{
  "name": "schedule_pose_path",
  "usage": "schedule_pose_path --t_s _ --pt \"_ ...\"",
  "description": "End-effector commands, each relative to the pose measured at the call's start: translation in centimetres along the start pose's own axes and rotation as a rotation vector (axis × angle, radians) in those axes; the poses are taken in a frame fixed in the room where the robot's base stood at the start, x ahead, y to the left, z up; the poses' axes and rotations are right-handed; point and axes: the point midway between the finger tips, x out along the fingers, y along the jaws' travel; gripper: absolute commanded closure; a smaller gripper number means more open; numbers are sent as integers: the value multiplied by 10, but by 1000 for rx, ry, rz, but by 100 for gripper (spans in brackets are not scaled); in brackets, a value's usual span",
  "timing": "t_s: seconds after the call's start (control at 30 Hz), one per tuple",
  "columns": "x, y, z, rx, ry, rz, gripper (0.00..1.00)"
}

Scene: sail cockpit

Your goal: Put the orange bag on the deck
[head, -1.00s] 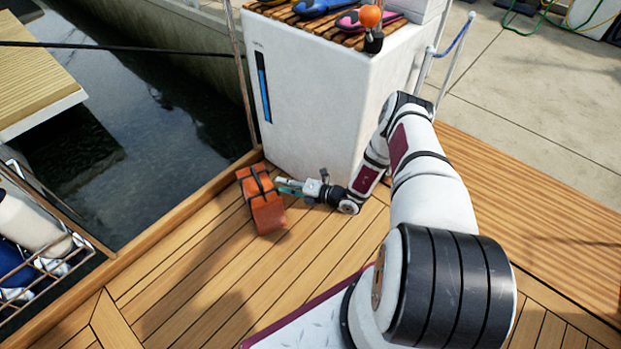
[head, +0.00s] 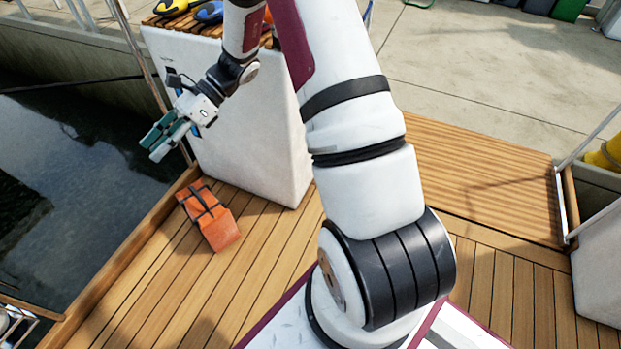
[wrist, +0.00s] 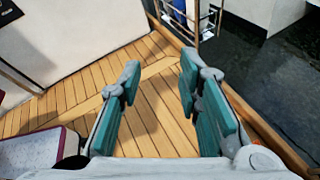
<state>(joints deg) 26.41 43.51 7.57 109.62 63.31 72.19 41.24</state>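The orange bag (head: 221,232), with dark straps, lies on the wooden deck (head: 180,290) beside the foot of the white cabinet. My gripper (head: 155,148) is raised above and to the left of the bag, apart from it. It points down to the left, near the deck's water edge. In the wrist view the teal finger pads of my gripper (wrist: 160,66) stand apart with only deck planks showing between them. The gripper is open and empty. The arm hides part of the cabinet.
The white cabinet (head: 255,140) stands behind the bag, with coloured items on its slatted top. Dark water (head: 60,190) lies beyond the wooden edge at left. Free deck lies in front of the bag. A yellow object (head: 604,156) shows at far right.

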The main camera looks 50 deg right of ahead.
Motion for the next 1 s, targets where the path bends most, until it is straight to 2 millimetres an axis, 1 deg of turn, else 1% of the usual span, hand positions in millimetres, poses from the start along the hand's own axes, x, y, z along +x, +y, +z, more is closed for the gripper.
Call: schedule_pose_path --t_s 0.03,0.07,0.1,0.17,0.2,0.27,0.3,0.43,0.5,0.57,0.6,0.73,0.9,1.0 --pt "-2 18 18 -82 46 33 68" --pt "-3 29 26 -128 71 53 68" --pt "-5 44 36 -187 105 81 68" --pt "-8 66 49 -276 156 121 68" --pt "-10 80 57 -336 190 147 68" --pt "-14 103 67 -423 240 189 68" --pt "-17 118 73 -480 273 216 68" --pt "-28 167 87 -664 378 308 68" --pt "-35 192 91 -759 435 356 68" --pt "-41 214 93 -838 482 396 68" --pt "-46 228 94 -892 515 425 68" --pt "-62 271 91 -1058 618 514 68" --pt "-86 321 79 -1263 754 633 68" --pt "-101 346 68 -1376 834 701 68"
